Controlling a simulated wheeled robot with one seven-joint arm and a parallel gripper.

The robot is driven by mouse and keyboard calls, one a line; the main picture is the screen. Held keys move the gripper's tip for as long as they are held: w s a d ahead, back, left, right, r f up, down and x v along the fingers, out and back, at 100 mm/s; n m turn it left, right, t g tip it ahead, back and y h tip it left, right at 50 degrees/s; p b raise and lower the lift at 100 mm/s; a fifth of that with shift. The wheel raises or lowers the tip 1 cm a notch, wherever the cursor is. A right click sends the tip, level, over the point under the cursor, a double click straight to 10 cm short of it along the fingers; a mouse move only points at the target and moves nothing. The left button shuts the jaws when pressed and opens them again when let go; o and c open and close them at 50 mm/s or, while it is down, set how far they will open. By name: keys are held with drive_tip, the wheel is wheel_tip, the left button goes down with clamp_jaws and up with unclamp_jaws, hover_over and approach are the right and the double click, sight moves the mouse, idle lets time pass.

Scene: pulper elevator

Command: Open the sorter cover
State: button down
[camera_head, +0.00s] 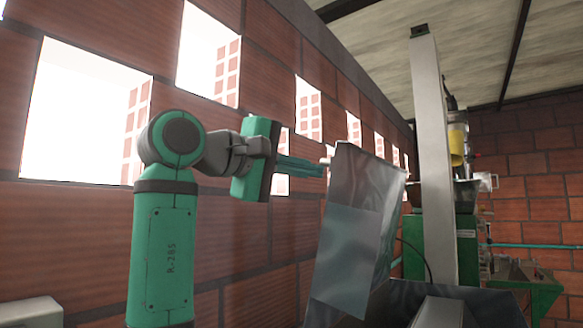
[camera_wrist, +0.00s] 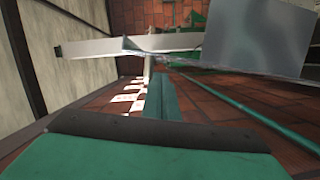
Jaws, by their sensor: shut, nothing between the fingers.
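A grey sheet-metal panel, which looks like the sorter cover (camera_head: 352,225), stands steeply tilted right of the middle in the head view. It also shows as a flat grey plate in the upper right of the wrist view (camera_wrist: 258,35). My gripper (camera_head: 322,168) points right, with its green fingers together and empty. The fingertips are beside the panel's upper left edge, near a small pale piece at its top corner. I cannot tell whether they touch it. In the wrist view the fingers (camera_wrist: 162,88) lie left of and below the plate. The panel's hinge is not clear.
A tall pale post (camera_head: 432,150) stands right behind the panel. A dark metal trough (camera_head: 455,300) is below it. A brick wall (camera_head: 265,235) with window openings runs along the left and back. Green machinery (camera_head: 525,285) stands at the far right.

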drive_tip(key=shift+s+d+f, duration=0.25)
drive_tip(key=shift+s+d, duration=0.3)
drive_tip(key=shift+d, duration=0.3)
drive_tip(key=s+d, duration=0.1)
drive_tip(key=s+d+m, duration=0.1)
drive_tip(key=shift+s+d+f, duration=0.1)
drive_tip(key=shift+d+f, duration=0.2)
drive_tip(key=shift+d, duration=0.1)
approach(336, 174)
drive_tip(key=a+r, duration=0.1)
drive_tip(key=a, duration=0.1)
drive_tip(key=shift+s+a+r, duration=0.1)
drive_tip(key=shift+s+a, duration=0.2)
drive_tip(key=shift+a, duration=0.45)
